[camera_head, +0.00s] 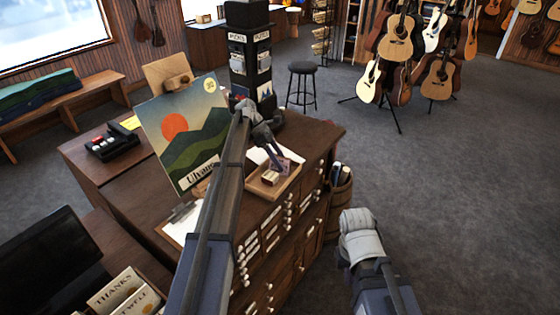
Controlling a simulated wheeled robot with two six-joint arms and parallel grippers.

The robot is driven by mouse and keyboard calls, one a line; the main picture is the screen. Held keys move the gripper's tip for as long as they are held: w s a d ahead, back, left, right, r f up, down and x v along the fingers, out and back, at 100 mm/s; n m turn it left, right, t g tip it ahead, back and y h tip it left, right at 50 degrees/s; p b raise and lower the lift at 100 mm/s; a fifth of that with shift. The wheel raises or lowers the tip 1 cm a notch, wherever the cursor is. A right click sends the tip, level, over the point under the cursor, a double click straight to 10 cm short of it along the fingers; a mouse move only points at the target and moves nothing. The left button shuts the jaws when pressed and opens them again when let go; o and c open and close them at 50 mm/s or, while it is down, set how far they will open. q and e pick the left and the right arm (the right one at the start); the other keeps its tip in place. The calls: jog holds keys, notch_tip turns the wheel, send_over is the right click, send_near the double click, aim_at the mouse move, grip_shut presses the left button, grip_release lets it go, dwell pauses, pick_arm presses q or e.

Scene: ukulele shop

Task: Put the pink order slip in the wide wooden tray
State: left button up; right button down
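The wide wooden tray (257,188) sits on top of the brown drawer cabinet, near its right edge. A small pale box (270,178) stands in it. A small pink patch, perhaps the pink order slip (285,165), shows at the tray's far part, right beside my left fingertips. My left gripper (276,164) points down over the tray. Its fingers look close together; I cannot tell whether they hold the pink piece. My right gripper is at the lower right, off the cabinet, mostly hidden behind its pale wrist; its fingertips do not show clearly.
A landscape poster (188,132) stands on the cabinet left of my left arm. A clipboard (180,222) lies in front of it. White paper (291,155) lies behind the tray. A wooden barrel (340,190) stands right of the cabinet. Open carpet lies to the right.

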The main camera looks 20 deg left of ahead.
aim_at(280, 158)
pick_arm(q)
jog(key=shift+a+r+p, duration=0.15)
jog(key=shift+r+p, duration=0.25)
jog(key=p+v, duration=0.4)
jog(key=v, duration=0.2)
jog(key=shift+p, duration=0.35)
jog(key=shift+w+a+r, duration=0.1)
jog(key=shift+a+r, duration=0.2)
